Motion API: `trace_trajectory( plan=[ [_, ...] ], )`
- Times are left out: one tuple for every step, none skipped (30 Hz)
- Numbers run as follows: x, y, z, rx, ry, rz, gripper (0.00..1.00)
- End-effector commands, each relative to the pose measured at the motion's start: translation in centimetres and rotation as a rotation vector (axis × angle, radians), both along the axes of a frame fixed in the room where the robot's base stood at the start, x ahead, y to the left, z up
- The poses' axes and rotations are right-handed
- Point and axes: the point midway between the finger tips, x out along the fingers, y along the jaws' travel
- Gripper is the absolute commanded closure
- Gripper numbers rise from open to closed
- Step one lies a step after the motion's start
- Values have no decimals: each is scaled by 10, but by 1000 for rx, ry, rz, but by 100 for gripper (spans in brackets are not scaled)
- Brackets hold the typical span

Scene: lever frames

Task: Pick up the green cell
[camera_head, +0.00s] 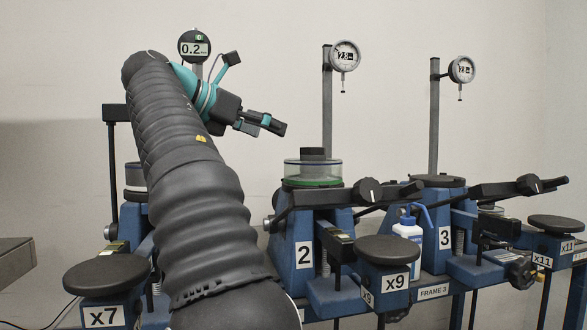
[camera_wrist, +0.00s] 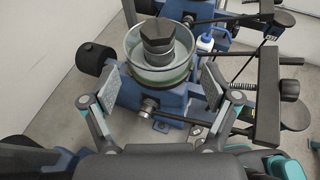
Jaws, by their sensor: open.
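The green cell (camera_head: 313,174) is a clear round cell with a green base ring and a dark cap on top. It sits upright on the blue frame marked 2 in the head view. In the wrist view the green cell (camera_wrist: 140,70) is seen from above, with its dark hexagonal cap near the top middle. My gripper (camera_wrist: 160,84) is open, with one pad to the left and one to the right of the view of the cell, and holds nothing. In the head view my gripper (camera_head: 268,125) is above and to the left of the cell.
Dark lever arms with a knob (camera_head: 368,191) extend in front of the cell. Dial gauges (camera_head: 344,56) stand on posts behind.

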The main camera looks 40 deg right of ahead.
Motion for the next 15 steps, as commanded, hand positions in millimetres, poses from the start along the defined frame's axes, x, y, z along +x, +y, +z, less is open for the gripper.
trace_trajectory(
  plan=[
    [-2,-4,-1,0,1,-3,13],
    [-2,-8,-2,0,1,-3,13],
    [-3,-14,-4,0,0,-3,13],
    [-4,-18,-6,0,1,-5,13],
    [-5,-23,-8,0,1,-5,13],
    [-5,-31,-11,1,1,-5,13],
    [-5,-36,-13,1,2,-5,13],
    [-6,-42,-15,0,2,-5,13],
    [-7,-48,-17,0,2,-5,13],
    [-8,-53,-19,0,0,-4,13],
    [-8,-57,-21,1,0,-4,13],
    [-8,-63,-23,1,1,-4,13],
    [-8,-66,-25,0,0,-3,13],
    [-9,-69,-26,0,0,-3,13],
    [-9,-72,-27,0,0,-3,13]
  ],
)
